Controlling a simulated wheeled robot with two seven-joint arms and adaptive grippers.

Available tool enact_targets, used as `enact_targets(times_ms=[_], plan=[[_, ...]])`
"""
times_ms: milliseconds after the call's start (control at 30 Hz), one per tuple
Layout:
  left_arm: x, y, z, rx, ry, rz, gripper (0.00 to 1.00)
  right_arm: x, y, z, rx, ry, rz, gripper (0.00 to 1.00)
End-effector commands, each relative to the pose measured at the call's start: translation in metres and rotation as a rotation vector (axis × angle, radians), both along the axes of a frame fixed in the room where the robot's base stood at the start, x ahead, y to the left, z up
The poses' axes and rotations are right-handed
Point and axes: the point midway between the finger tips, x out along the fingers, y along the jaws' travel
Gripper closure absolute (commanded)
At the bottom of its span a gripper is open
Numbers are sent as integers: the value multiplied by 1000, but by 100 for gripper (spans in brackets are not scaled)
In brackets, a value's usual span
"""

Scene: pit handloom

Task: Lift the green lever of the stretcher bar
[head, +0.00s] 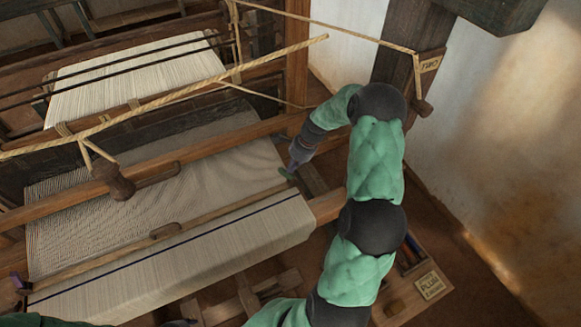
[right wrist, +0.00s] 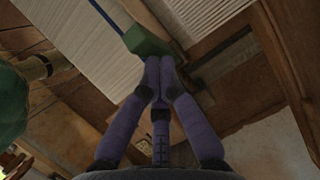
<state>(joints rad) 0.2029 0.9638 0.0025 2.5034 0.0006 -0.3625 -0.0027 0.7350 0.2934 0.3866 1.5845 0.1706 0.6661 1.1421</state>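The green lever (head: 287,174) sits at the right end of the wooden stretcher bar (head: 215,213), which lies across the cloth. In the right wrist view the lever shows as a green block (right wrist: 147,42) just beyond my fingertips. My right gripper (head: 294,165) reaches down to the lever from above. Its purple fingers (right wrist: 159,70) are together at the tips, touching or very near the lever's edge. I cannot tell whether anything is pinched between them.
Woven cloth (head: 190,262) with a dark blue stripe covers the front of the loom. A wooden beam end (head: 326,206) lies right of the lever. Cords and a wooden toggle (head: 113,182) hang above. A labelled wooden box (head: 415,292) stands on the floor at right.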

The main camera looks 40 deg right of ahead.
Motion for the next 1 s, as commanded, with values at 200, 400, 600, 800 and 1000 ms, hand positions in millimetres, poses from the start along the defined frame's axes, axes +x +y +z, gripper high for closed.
enact_targets(times_ms=[200, 400, 600, 800, 1000], plan=[[0, 0, -2, 0, 0, 0, 60, -3, -8, -1, 0, -1, -1, 100], [0, 0, 4, 0, 0, 0, 60, -3, -10, 7, -2, -1, 0, 100], [0, 0, 24, 0, 0, 0, 60, -7, -15, 36, -1, -1, 4, 100], [0, 0, 43, 0, 0, 0, 60, -11, -20, 67, -1, -1, 8, 100], [0, 0, 42, 0, 0, 0, 60, -15, -24, 85, -2, -2, 12, 100]])
